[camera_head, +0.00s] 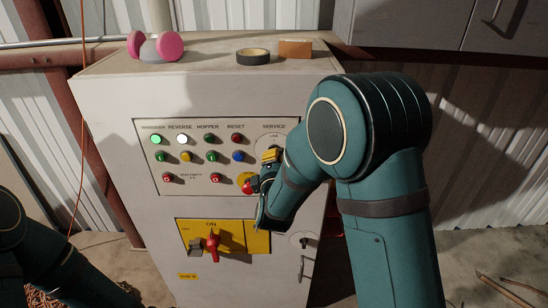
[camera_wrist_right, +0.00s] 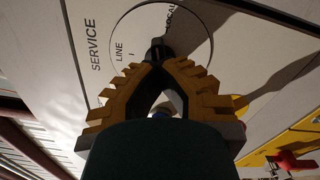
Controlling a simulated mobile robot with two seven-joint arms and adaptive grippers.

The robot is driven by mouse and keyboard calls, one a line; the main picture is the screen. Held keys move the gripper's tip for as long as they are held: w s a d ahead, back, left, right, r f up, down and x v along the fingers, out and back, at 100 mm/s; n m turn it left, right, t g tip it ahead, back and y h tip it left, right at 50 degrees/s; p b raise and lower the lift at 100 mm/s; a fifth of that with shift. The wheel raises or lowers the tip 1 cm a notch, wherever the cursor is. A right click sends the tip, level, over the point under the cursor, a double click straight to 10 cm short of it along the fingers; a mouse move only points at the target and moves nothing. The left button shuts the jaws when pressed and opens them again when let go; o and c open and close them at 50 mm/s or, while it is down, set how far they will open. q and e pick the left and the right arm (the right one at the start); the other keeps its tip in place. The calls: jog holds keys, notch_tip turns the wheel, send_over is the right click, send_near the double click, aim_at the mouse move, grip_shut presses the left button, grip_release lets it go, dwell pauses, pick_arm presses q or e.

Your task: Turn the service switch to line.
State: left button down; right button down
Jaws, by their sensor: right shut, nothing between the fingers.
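The service switch is a black knob (camera_wrist_right: 158,47) on a round dial plate (camera_wrist_right: 193,25) marked LINE and LOCAL, seen in the right wrist view. I cannot tell which mark the knob points at. My right gripper (camera_wrist_right: 158,66) is shut and empty, its yellow fingertips at the knob; whether they touch it is unclear. In the head view the right gripper (camera_head: 270,156) is in front of the dial under the SERVICE label (camera_head: 274,126), and the knob is hidden there. My left arm shows at the lower left, but its gripper is out of view.
The control panel (camera_head: 145,128) has several lamps and buttons left of the dial. A red emergency button (camera_head: 248,188) sits close below my right gripper. A red rotary handle (camera_head: 212,244) is on the yellow plate lower down.

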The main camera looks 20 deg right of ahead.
jog(key=shift+n+p, duration=1.95)
jog(key=shift+n, duration=0.05)
jog(key=n+p, duration=0.2)
jog(key=n, duration=0.2)
jog(key=shift+p, duration=0.3)
